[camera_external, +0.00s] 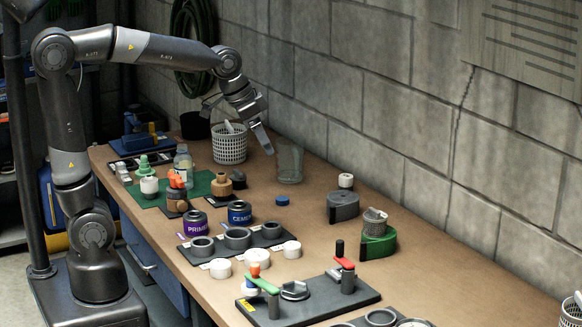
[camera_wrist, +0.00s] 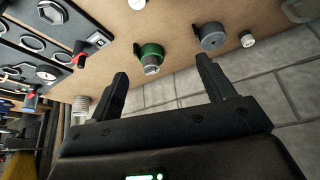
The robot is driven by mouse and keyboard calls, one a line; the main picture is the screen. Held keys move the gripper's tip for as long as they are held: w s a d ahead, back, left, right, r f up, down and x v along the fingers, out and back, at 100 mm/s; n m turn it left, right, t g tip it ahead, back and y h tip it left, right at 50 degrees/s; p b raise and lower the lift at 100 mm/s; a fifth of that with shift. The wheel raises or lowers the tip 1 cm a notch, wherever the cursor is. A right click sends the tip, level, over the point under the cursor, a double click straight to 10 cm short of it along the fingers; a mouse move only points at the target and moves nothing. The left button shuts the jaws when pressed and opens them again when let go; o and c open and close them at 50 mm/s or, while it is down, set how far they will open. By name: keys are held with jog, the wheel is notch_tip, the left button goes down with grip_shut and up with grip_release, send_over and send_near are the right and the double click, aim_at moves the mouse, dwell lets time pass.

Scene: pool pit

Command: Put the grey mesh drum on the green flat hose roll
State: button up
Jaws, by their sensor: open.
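The grey mesh drum (camera_external: 375,217) sits on top of the green flat hose roll (camera_external: 377,246), on the right half of the bench. It looks roughly upright and touches nothing else. In the wrist view the drum (camera_wrist: 150,65) shows against the green roll (camera_wrist: 149,50), between my fingers in the picture but well beyond them. My gripper (camera_external: 240,126) is open and empty, raised over the back of the bench near the white basket, far to the left of the drum. Its two fingers (camera_wrist: 162,72) stand wide apart in the wrist view.
A grey hose roll (camera_external: 343,206) and a small white cylinder (camera_external: 346,181) stand behind the green roll. A clear beaker (camera_external: 289,163) and a white mesh basket (camera_external: 229,143) are near my gripper. A dark fixture plate (camera_external: 309,302) lies in front.

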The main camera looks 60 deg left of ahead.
jog(key=s+a+f+n, duration=0.1)
jog(key=s+a, duration=0.2)
jog(key=s, duration=0.6)
jog(key=s+a+f+n+y, duration=0.1)
jog(key=s+a+f+n, duration=0.1)
jog(key=s, duration=0.7)
jog(key=shift+s+a+f+t, duration=0.3)
jog(key=shift+s+a+t, duration=0.1)
jog(key=shift+a, duration=0.35)
